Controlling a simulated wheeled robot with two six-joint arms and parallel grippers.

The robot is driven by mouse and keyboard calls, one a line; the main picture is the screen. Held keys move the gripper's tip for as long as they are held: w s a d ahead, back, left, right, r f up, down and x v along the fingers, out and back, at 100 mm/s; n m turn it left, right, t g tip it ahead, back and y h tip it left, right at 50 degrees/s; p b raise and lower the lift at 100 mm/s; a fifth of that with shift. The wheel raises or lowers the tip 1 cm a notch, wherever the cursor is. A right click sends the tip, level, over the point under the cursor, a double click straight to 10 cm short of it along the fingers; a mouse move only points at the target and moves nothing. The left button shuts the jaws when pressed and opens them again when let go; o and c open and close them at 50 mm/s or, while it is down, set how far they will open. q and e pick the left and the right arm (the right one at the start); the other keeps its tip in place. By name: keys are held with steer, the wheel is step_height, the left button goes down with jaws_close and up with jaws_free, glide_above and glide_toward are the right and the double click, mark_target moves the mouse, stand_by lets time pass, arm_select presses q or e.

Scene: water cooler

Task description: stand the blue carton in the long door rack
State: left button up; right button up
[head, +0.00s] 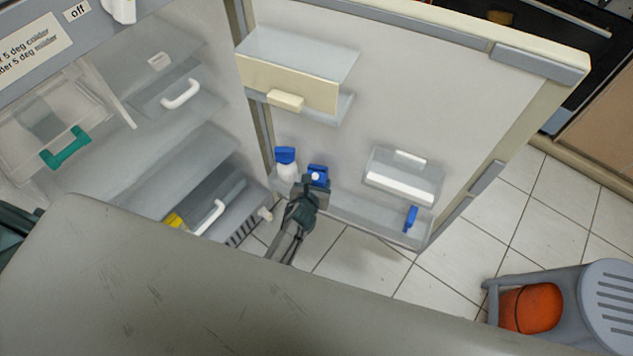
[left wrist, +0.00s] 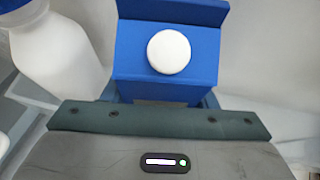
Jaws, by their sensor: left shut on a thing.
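The blue carton (head: 319,171) with a white round cap is at the left part of the long door rack (head: 365,214), low on the open door. It also fills the upper middle of the left wrist view (left wrist: 206,62), with its cap facing the camera. My left gripper (head: 312,186) is shut on the carton from the near side and hides its lower part. I cannot tell whether the carton's base touches the rack floor. A white bottle (head: 287,170) with a blue cap stands just left of the carton; it also shows in the left wrist view (left wrist: 62,58). My right gripper is not in view.
A small blue item (head: 410,218) is at the rack's right end. Above are a small shelf with a white front (head: 398,190) and a cream-lidded compartment (head: 290,82). The fridge drawer (head: 232,207) sticks out at left. The rack between carton and blue item looks clear.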

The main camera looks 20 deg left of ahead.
arm_select(q)
steer(key=shift+f+b, duration=0.5)
steer(key=o, duration=1.3)
steer(key=shift+c, duration=0.2)
